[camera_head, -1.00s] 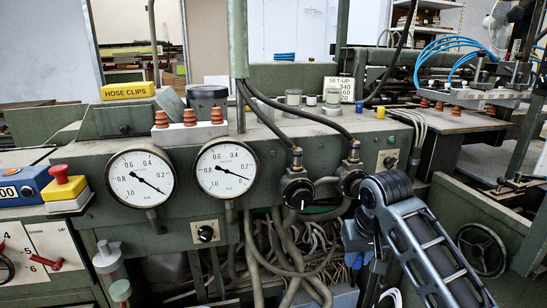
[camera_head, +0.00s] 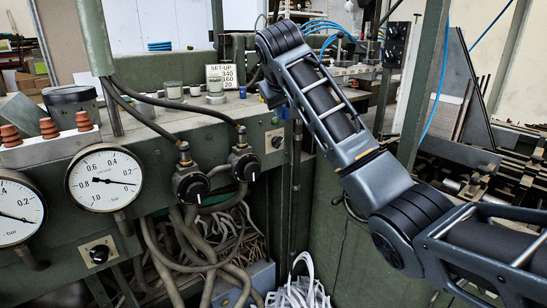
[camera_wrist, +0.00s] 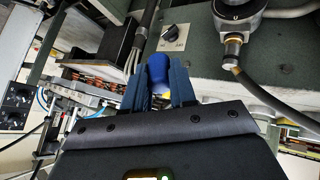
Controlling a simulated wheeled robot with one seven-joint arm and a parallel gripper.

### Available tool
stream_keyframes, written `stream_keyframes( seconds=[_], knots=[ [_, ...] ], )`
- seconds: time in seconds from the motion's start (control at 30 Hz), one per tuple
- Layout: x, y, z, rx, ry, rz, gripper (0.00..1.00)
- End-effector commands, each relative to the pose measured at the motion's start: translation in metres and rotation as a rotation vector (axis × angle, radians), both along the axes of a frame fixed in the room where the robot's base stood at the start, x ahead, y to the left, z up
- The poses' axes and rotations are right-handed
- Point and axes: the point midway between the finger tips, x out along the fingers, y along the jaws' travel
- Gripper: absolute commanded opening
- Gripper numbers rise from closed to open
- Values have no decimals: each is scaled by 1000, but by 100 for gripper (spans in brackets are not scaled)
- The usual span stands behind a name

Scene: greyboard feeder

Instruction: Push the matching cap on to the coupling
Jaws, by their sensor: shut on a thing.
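My gripper (camera_wrist: 159,75) is shut on a blue, rounded piece (camera_wrist: 157,70) that looks like a cap, held between the two fingers in the wrist view. A bit of yellow (camera_wrist: 160,93) shows just below it in that picture; I cannot tell whether the two touch. A small blue cap (camera_head: 242,92) stands on the bench beside the set-up card. I cannot make out the coupling clearly.
A set-up card (camera_head: 225,77) and clear jars (camera_head: 174,90) stand on the bench. Two black valve knobs (camera_head: 190,184) with hoses hang at its front. A small selector knob (camera_head: 276,141) is close to my gripper and shows in the wrist view (camera_wrist: 172,33). A green post (camera_head: 97,40) rises at left.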

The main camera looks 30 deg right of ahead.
Motion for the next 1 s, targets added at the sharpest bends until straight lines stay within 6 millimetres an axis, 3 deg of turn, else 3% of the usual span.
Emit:
stream_keyframes(
  seconds=[0.03, 0.27, 0.47, 0.77, 1.0],
  knots=[
    [4, -6, 25, -37, -36, -12, 0],
    [8, -33, 125, -222, -180, -80, 0],
    [0, -50, 213, -391, -292, -152, 0],
    [-32, -69, 343, -634, -408, -280, 0],
    [-73, -76, 438, -805, -450, -383, 0]
  ],
)
